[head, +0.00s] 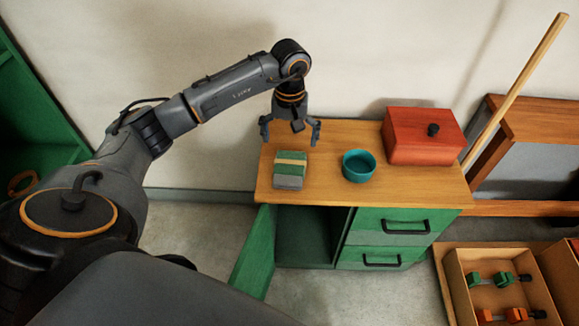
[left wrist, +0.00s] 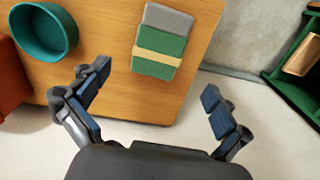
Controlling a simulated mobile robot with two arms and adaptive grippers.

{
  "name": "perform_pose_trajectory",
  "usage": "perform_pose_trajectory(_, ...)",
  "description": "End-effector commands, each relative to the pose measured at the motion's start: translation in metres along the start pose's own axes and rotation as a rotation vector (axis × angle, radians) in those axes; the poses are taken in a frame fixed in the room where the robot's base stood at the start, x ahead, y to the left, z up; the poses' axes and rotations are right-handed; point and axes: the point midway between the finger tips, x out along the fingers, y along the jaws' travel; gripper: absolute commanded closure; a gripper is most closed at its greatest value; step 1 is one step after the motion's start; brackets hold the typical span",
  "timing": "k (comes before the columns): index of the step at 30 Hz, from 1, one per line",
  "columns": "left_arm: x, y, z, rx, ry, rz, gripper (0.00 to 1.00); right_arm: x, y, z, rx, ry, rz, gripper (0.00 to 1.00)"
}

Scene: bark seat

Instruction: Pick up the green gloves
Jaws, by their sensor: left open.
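The green gloves (head: 291,171) look like a flat, folded green bundle with a beige band and a grey end. They lie on the left part of the wooden top of a green cabinet (head: 337,146). They also show in the left wrist view (left wrist: 162,45), near the top centre. My left gripper (head: 290,131) is open and empty, pointing down above the cabinet top, a little behind the gloves in the head view. In the left wrist view its fingers (left wrist: 157,82) are spread wide, with the gloves beyond them and not between the tips. My right gripper is not in view.
A teal bowl (head: 358,168) stands right of the gloves, and a red box (head: 424,136) with a black knob stands farther right. The cabinet's left door (head: 252,258) hangs open. A wooden stick (head: 515,90) leans at the right. Crates with tools (head: 500,285) sit lower right.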

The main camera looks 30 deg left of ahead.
Motion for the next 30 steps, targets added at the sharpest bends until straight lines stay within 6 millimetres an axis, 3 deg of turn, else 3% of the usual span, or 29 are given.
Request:
perform_pose_trajectory(1,0.013,0.0,0.001,0.0,-0.005,0.0,0.0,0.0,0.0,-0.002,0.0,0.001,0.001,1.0)
perform_pose_trajectory(6,0.039,0.001,0.001,-0.001,-0.003,0.003,0.0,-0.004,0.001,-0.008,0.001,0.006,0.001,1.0)
perform_pose_trajectory(13,0.056,0.0,0.0,-0.002,-0.003,0.003,0.0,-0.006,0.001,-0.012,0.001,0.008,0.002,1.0)
perform_pose_trajectory(21,0.094,0.0,-0.002,-0.002,-0.003,0.006,0.0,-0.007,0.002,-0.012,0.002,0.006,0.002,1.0)
perform_pose_trajectory(30,0.1,-0.001,-0.002,-0.001,0.0,0.004,0.0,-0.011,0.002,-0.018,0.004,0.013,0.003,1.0)
